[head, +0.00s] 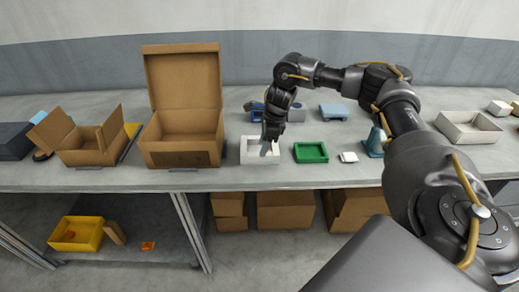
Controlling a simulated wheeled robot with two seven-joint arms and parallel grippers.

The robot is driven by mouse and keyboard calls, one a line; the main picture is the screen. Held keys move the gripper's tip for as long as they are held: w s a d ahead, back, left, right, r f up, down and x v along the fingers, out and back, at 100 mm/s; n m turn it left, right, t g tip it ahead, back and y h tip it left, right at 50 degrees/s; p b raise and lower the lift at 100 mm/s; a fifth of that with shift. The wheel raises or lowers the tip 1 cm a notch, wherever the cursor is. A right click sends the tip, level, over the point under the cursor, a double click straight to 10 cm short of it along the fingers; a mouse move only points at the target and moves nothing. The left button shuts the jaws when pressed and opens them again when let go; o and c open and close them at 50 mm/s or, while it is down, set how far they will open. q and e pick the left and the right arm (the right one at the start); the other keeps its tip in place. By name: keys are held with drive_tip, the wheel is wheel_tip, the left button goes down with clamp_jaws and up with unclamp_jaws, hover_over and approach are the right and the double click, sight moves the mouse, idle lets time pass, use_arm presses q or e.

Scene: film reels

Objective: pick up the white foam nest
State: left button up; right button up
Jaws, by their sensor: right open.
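The white foam nest (247,156) is a shallow white block with a recess, on the table between the large cardboard box and the green tray. My right gripper (266,149) points down over the nest's right part, with its fingers open. From this view I cannot tell whether the fingers touch the nest. The gripper hides part of the nest's back and right side. My left gripper is not in view.
A tall open cardboard box (183,154) stands close on the left, a green tray (311,152) close on the right. Beyond are a small white piece (349,157) and a blue stand (374,143). The table's front edge (270,181) is near.

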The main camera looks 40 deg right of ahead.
sight(259, 149)
drive_tip(key=shift+x, duration=1.6)
drive_tip(key=shift+s+f, duration=0.15)
drive_tip(key=shift+f, duration=0.1)
drive_tip(key=shift+c, duration=0.5)
clamp_jaws()
